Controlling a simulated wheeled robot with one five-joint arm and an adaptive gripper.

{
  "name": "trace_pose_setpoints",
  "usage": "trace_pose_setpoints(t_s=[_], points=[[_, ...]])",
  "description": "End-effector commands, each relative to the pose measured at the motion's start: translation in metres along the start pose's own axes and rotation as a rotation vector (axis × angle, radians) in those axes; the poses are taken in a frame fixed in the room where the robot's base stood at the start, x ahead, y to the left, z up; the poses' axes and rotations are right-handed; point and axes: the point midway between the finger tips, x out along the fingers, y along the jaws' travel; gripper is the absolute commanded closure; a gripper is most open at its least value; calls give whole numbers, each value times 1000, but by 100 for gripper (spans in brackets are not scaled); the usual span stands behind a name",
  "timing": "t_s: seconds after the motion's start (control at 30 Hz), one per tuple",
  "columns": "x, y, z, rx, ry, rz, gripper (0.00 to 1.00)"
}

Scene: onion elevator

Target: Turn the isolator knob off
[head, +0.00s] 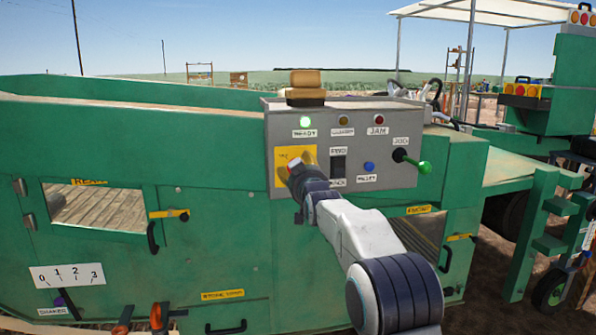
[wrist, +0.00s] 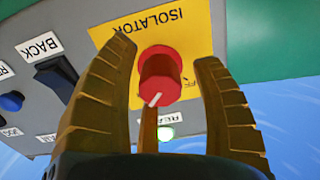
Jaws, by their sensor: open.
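The isolator knob (wrist: 160,78) is red and round, with a white mark at its lower edge in the wrist view. It sits on a yellow plate (wrist: 190,40) lettered ISOLATOR, which appears turned over in that view, with partly hidden OFF lettering to the right of the knob. My gripper (wrist: 165,54) is open, with one brown finger on each side of the knob and a gap visible on both sides. In the head view, my gripper (head: 295,172) is in front of the yellow plate (head: 284,156) and covers much of it.
The grey control box (head: 400,176) also carries a lit green READY lamp (head: 305,122), a black rocker switch (head: 338,166), a blue button (head: 369,167) and a green-tipped JOG lever (head: 424,167). An amber beacon (head: 306,84) stands on top. Green machine panels surround the box.

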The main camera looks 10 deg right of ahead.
Motion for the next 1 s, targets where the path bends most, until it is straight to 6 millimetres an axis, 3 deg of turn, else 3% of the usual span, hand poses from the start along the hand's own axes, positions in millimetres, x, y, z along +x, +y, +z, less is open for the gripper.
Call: trace_pose_setpoints(t_s=[0.47,1.0], points=[[3,0,0,0,1,0,39],[3,0,0,0,1,0,87]])
